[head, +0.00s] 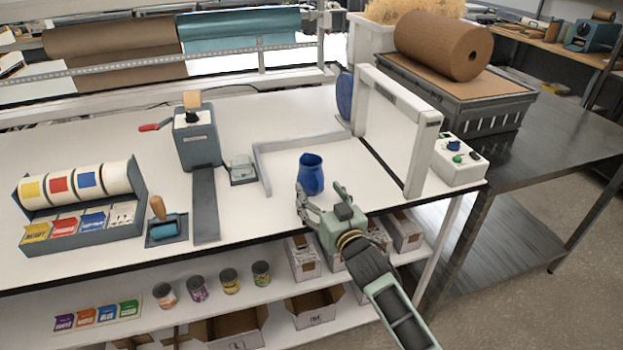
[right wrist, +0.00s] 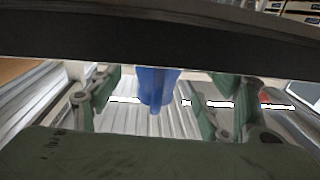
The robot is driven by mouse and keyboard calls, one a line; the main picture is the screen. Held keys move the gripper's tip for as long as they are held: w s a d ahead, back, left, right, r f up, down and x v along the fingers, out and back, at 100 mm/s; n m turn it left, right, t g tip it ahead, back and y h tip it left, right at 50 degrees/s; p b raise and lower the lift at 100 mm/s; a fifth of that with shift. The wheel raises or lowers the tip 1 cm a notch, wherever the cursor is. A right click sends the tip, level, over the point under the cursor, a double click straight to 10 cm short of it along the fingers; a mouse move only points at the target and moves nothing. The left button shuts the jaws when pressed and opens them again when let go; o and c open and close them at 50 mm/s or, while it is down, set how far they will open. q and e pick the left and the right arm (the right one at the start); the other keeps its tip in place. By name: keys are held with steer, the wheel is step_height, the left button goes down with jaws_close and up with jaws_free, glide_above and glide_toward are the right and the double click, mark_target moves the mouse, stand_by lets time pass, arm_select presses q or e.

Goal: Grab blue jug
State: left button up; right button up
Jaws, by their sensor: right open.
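The blue jug (head: 311,175) stands upright on the white table near its front edge, right of the middle. My right gripper (head: 312,204) is just in front of the jug, on its near side, with its fingers spread. In the right wrist view the jug (right wrist: 156,88) shows ahead between the two green fingers of the open gripper (right wrist: 158,110). I see a gap between the jug and the finger on the right; whether the left finger touches it, I cannot tell. My left gripper is not in view.
A grey L-shaped rail (head: 290,144) lies behind the jug. A white frame (head: 420,150) and a control box with knobs (head: 462,165) stand to its right. A grey machine with a red handle (head: 197,140) and a label dispenser (head: 75,210) are left. Cans and boxes fill the lower shelf (head: 150,320).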

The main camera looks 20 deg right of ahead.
mark_target(315, 178)
steer(key=w, duration=0.5)
steer(key=shift+w+a+p, duration=0.2)
steer(key=shift+a+p, duration=0.1)
steer(key=shift+a, duration=0.05)
steer(key=shift+s+r, duration=0.1)
steer(key=c, duration=1.5)
steer(key=shift+c, duration=0.3)
steer(key=shift+r, duration=0.15)
steer(key=shift+r, duration=1.05)
steer(key=shift+r+b, duration=0.3)
steer(key=shift+r, duration=0.65)
steer(key=s+d+r+b, duration=0.1)
steer(key=s+d+r, duration=0.5)
steer(key=d, duration=0.3)
steer(key=shift+s+d+r, duration=0.15)
steer(key=shift+s+r, duration=0.2)
steer(key=shift+s, duration=0.15)
